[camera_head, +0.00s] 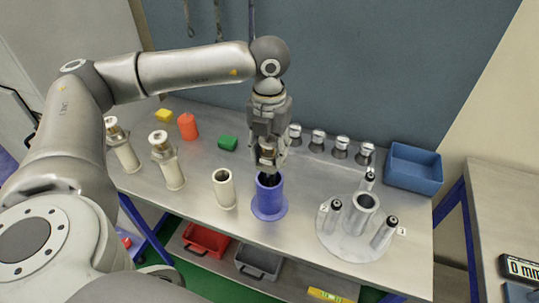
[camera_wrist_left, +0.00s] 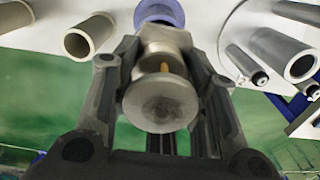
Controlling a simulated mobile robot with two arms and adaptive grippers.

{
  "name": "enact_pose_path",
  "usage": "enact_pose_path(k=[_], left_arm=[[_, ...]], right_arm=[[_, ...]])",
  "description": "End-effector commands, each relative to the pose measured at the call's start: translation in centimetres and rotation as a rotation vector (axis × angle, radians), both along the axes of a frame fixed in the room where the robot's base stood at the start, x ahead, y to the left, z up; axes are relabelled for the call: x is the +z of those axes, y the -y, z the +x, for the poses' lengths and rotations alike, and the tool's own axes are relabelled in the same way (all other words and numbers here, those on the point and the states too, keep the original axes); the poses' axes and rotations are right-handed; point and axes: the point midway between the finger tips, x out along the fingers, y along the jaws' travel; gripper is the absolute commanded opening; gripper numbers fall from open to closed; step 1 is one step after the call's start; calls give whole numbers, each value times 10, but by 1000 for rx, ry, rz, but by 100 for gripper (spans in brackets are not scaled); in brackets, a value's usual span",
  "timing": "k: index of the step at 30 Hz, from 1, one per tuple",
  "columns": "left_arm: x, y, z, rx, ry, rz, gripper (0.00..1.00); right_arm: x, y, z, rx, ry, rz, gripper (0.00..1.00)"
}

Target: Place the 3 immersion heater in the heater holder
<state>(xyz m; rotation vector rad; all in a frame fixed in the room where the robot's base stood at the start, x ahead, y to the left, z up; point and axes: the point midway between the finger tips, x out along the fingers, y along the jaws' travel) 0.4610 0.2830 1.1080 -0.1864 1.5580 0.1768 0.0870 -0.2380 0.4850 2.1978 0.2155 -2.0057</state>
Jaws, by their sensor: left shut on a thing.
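My left gripper (camera_head: 268,163) is shut on a silver-capped immersion heater with a brass-coloured part under its cap. The heater's round cap (camera_wrist_left: 160,103) fills the middle of the left wrist view, between the fingers. Directly below the gripper stands a blue cylinder (camera_head: 268,198) on a round foot; its rim (camera_wrist_left: 160,12) shows behind the heater. I cannot tell how far the heater's lower end is inside it. Two similar silver-capped pieces stand in cream tubes, one far left (camera_head: 125,155) and one nearer (camera_head: 172,172). A third cream tube (camera_head: 225,190) is open and empty. Which part is the heater holder is unclear.
A round grey base (camera_head: 345,243) carries a central tube and several black-tipped cylinders with number tags. Several silver knobs stand along the back, left of a blue bin (camera_head: 413,170). Yellow, orange and green (camera_head: 228,143) pieces lie at the back left.

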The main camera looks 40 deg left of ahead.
Motion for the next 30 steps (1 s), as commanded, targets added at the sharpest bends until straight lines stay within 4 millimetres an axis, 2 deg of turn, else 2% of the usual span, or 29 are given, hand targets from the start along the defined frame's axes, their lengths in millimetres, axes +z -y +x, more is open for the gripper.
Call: enact_pose_path(k=[7,15,30], left_arm=[[-28,0,0,0,-1,0,16],[-31,0,0,0,0,-1,16],[-43,0,0,0,0,0,16]], right_arm=[[11,1,0,0,0,-1,68],[9,0,0,0,0,0,68],[-6,-8,-1,1,-1,9,68]])
